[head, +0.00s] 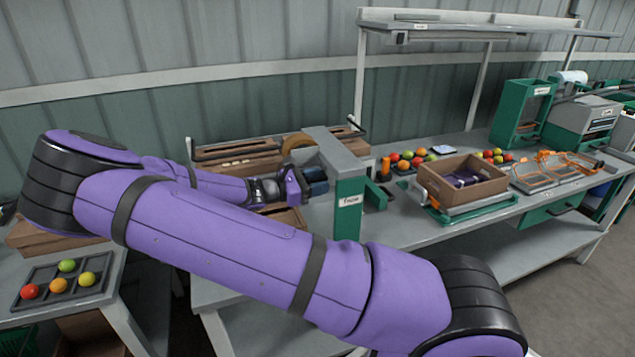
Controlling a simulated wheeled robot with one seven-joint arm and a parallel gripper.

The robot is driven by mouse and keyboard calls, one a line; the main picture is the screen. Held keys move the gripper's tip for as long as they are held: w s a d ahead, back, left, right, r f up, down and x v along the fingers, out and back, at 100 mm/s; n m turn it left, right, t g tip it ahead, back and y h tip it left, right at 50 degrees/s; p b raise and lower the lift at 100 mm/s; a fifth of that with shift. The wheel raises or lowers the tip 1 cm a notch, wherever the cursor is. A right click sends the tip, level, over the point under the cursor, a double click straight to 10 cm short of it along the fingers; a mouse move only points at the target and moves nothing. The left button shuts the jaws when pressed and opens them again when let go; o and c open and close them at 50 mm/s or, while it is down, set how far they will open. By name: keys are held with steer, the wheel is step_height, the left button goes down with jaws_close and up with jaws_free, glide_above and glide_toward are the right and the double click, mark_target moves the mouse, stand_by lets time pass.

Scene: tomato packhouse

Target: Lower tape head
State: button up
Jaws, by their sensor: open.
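A taping machine (348,205) with a green upright post and a grey top arm stands on the bench in the middle of the head view. A brown tape roll (299,142) sits at the left of its grey top, where the tape head appears to be. My gripper (316,181) is open, just left of the green post and below the grey top. Its dark fingertips are small and partly lost against the machine, so I cannot tell whether they touch it. My purple arm hides the lower front of the machine and part of the bench.
An open cardboard box (462,178) stands on a green-edged scale to the right, with tomatoes (408,158) behind it. Flat cartons (235,158) lie behind my wrist. A dark tray (65,285) with several tomatoes is at the far left. An overhead shelf (470,27) spans the bench.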

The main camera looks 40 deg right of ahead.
steer(key=shift+c, duration=0.2)
jaws_close()
step_height(320, 180, down, 6)
steer(key=shift+o, duration=0.2)
jaws_free()
steer(key=v, duration=1)
steer(key=shift+a, duration=0.4)
steer(key=shift+w, duration=0.1)
